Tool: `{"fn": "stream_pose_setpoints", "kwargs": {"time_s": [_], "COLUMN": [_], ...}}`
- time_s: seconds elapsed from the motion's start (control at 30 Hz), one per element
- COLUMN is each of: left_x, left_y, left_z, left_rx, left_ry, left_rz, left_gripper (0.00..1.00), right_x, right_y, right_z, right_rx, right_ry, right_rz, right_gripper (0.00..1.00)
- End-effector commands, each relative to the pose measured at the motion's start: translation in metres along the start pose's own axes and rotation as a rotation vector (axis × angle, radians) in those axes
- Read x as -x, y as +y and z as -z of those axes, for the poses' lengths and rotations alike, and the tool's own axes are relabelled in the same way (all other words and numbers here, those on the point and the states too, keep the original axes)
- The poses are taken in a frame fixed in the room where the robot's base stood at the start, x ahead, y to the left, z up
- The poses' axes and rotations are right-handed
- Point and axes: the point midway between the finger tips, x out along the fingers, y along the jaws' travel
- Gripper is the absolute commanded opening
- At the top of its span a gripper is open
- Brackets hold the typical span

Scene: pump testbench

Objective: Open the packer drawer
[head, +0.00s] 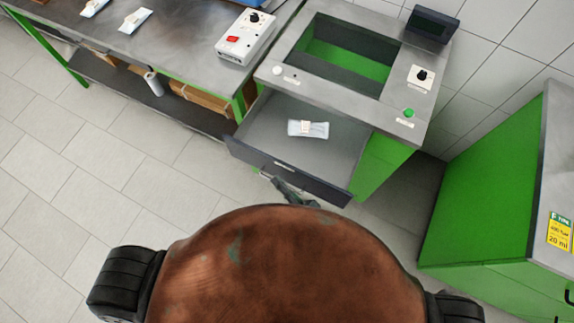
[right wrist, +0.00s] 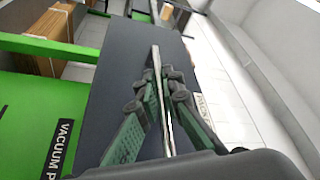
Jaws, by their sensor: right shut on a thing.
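The packer (head: 402,88) is a grey-topped green cabinet in the upper right of the head view. Its drawer (head: 262,128) stands pulled out toward me, with its dark front panel tilted across the picture. A clear packet with a white label (head: 308,129) lies flat inside. My right gripper (head: 277,182) is at the drawer's front, partly hidden by my own body. In the right wrist view my right gripper (right wrist: 160,88) is shut on the thin metal drawer handle (right wrist: 157,66), beside the dark front panel (right wrist: 113,62). My left gripper is not in view.
A metal workbench (head: 165,38) with a white control box (head: 246,38) stands left of the packer. A green cabinet (head: 490,185) stands at the right. The packer top has a display (head: 432,24), a knob and a green button. Tiled floor at left is clear.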

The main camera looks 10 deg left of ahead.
Motion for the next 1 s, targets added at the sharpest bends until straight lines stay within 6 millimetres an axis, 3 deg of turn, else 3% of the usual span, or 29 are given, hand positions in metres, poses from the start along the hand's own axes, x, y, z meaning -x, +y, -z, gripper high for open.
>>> {"fn": "stream_pose_setpoints", "kwargs": {"time_s": [0.3,0.83,0.87,1.0], "left_x": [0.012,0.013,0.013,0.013], "left_y": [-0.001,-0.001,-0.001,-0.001], "left_z": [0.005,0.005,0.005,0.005], "left_rx": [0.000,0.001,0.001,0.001], "left_ry": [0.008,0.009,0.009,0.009], "left_rz": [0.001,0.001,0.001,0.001], "left_gripper": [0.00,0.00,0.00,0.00], "right_x": [0.014,0.017,0.017,0.016], "right_y": [-0.022,-0.026,-0.025,-0.026], "right_z": [-0.032,-0.039,-0.039,-0.039], "right_rx": [-0.001,0.000,0.000,0.000], "right_ry": [0.000,-0.001,-0.001,-0.001], "right_rz": [-0.003,-0.003,-0.004,-0.003], "right_gripper": [0.00,0.00,0.08,0.18]}}
